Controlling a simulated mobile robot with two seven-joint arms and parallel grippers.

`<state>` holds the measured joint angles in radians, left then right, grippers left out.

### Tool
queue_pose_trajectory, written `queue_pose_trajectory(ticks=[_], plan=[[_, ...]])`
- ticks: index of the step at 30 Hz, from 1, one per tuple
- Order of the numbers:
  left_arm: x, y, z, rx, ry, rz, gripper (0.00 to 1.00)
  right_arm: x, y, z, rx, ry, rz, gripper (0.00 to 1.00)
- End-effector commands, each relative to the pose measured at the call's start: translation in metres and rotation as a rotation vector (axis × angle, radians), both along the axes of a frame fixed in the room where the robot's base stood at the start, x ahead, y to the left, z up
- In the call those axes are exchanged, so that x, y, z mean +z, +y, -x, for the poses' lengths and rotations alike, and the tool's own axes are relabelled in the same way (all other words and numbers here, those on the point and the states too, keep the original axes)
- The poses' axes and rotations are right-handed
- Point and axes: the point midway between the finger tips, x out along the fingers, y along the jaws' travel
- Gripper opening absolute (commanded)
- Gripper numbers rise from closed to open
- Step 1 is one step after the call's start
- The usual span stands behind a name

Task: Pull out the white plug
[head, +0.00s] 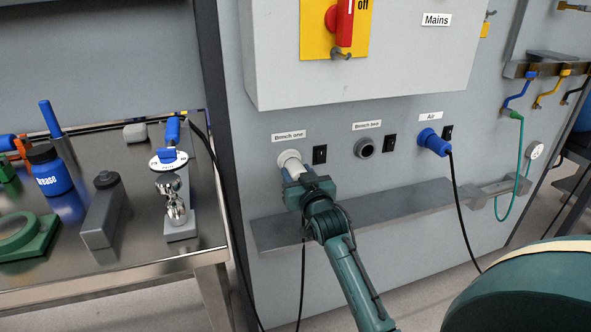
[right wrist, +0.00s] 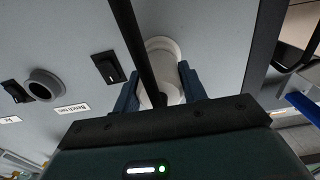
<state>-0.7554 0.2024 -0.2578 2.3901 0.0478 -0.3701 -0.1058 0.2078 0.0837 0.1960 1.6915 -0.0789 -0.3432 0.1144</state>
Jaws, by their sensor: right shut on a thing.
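The white plug (head: 289,160) is at the socket labelled "Bench one" on the grey wall panel, at the left end of the socket row. My right gripper (head: 300,180) reaches up to it and is shut on its body. In the right wrist view the blue fingers of my right gripper (right wrist: 160,90) stand on both sides of the white plug (right wrist: 170,75). A dark cable (right wrist: 138,45) crosses close in front of the plug there. How deep the plug sits in the socket is hard to tell. My left gripper is not in view.
A black switch (head: 320,155) is just right of the plug. Further right are an empty grey socket (head: 364,148), labelled "Bench two", and a blue plug (head: 433,142) at "Air". A grey ledge (head: 400,205) runs below. A steel bench (head: 130,270) stands left.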

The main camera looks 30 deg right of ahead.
Motion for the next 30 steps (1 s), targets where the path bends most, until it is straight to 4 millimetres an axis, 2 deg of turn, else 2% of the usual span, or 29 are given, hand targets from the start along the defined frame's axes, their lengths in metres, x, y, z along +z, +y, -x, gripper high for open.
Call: queue_pose_trajectory(ticks=[24,30], plan=[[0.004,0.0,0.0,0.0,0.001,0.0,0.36,0.001,0.002,0.006,0.0,-0.002,0.0,0.14],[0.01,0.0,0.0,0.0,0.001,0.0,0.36,0.002,0.003,0.013,0.0,-0.002,0.0,0.14]])
